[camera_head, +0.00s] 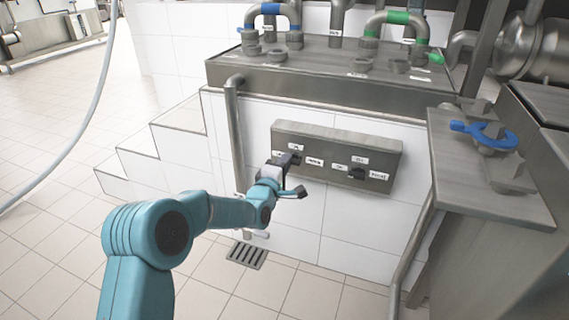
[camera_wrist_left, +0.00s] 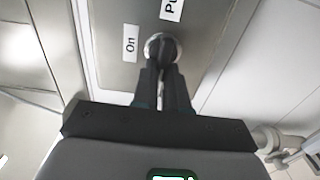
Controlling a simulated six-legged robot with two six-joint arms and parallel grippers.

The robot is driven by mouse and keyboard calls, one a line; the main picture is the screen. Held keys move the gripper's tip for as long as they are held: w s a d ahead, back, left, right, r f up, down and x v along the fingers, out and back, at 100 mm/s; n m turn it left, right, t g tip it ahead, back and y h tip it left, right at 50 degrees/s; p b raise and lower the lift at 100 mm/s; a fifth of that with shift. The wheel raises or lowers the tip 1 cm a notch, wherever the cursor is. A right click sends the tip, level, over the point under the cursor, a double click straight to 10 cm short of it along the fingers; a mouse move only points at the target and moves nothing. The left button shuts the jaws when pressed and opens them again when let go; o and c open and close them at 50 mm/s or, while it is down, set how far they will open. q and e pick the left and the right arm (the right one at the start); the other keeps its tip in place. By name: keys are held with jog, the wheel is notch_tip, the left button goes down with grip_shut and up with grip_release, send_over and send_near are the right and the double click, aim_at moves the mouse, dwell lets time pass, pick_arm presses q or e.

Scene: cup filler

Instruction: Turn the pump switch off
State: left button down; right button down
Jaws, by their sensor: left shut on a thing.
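A grey metal switch panel (camera_head: 330,146) is mounted on the white tiled wall, with two dark rotary switches and small white labels. My left gripper (camera_head: 287,161) is at the left switch (camera_head: 296,160), which it partly hides. In the left wrist view my gripper's dark fingers (camera_wrist_left: 166,78) are closed on the pump switch (camera_wrist_left: 161,45), a round knob with a bright rim. Beside it are an "On" label (camera_wrist_left: 131,43) and a cut-off label starting "Pu" (camera_wrist_left: 172,9). The knob's pointing direction is hidden by the fingers. My right gripper is not in view.
The right switch (camera_head: 356,173) is on the same panel. A metal counter (camera_head: 320,62) with pipes stands above it. A vertical pipe (camera_head: 236,130) runs left of the panel. A side ledge (camera_head: 500,190) carries a blue-handled valve (camera_head: 484,134).

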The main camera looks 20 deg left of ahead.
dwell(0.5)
pick_arm(q)
jog(key=c, duration=1.2)
grip_release()
jog(key=shift+o, duration=0.2)
